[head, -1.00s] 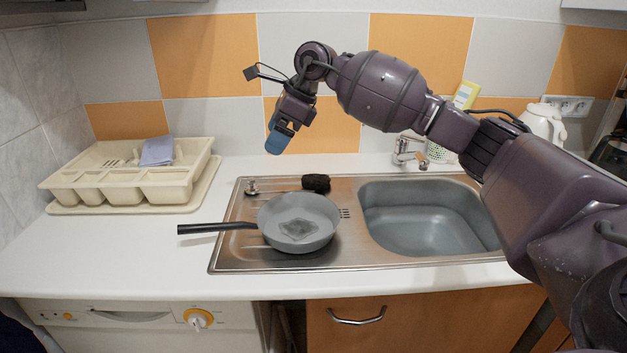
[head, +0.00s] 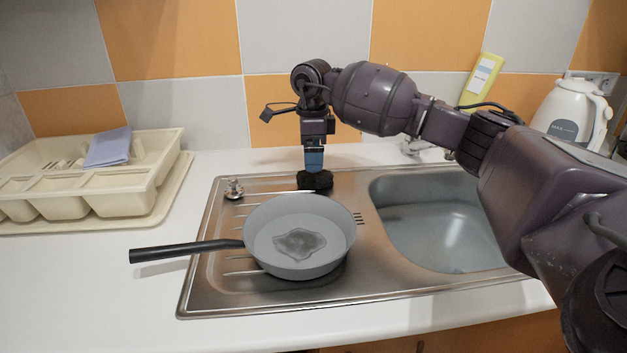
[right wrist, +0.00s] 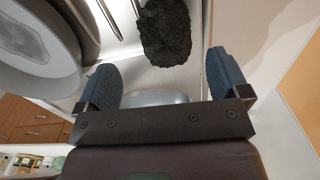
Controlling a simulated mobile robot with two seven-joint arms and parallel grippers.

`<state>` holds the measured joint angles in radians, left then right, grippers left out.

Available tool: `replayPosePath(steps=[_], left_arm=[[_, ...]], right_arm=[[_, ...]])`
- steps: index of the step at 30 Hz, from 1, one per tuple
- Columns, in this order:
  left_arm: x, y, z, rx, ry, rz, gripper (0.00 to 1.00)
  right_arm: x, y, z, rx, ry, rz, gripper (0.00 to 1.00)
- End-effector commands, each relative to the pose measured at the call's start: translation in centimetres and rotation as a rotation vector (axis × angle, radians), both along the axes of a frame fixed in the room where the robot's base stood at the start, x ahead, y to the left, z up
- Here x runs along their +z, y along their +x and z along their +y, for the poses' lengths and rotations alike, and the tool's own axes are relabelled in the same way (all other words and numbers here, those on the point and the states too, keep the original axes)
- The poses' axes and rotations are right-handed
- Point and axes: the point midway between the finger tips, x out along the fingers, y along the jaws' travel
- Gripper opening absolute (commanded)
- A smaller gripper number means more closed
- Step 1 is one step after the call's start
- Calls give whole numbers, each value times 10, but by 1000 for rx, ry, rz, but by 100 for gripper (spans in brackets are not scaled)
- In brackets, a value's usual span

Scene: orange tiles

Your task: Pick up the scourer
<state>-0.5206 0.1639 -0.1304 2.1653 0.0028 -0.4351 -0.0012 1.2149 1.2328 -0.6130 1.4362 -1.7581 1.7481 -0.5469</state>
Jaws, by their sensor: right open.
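The scourer (head: 315,181) is a dark, rough lump on the steel drainboard behind the frying pan. It also shows in the right wrist view (right wrist: 165,32), near the top and beyond the fingertips. My right gripper (head: 314,168) points down right over the scourer in the head view, its blue fingertips close to its top. In the right wrist view the two blue fingers of the gripper (right wrist: 163,75) are apart with nothing between them. Whether the fingertips touch the scourer cannot be told. My left gripper is not in view.
A grey frying pan (head: 262,229) with a black handle lies on the drainboard in front of the scourer. A sink basin (head: 440,235) is to the right. A sink plug (head: 234,188) lies left. A cream cutlery tray (head: 125,200) stands at far left. A white kettle (head: 570,112) is at right.

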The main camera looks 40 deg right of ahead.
Motion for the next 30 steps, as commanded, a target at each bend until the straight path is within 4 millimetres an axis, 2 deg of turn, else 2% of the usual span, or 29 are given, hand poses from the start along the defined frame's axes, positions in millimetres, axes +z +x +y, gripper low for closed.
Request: replayPosePath(steps=[1,8,16,25,30], left_arm=[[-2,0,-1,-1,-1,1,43],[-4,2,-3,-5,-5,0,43],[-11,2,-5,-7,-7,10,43],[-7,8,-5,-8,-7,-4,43],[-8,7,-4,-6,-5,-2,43]], right_arm=[[-7,0,0,0,0,4,94],[-20,0,-3,-1,2,2,94],[-57,1,-9,0,2,5,94],[-59,1,-9,0,2,-1,94],[-60,1,-9,0,2,-1,68]])
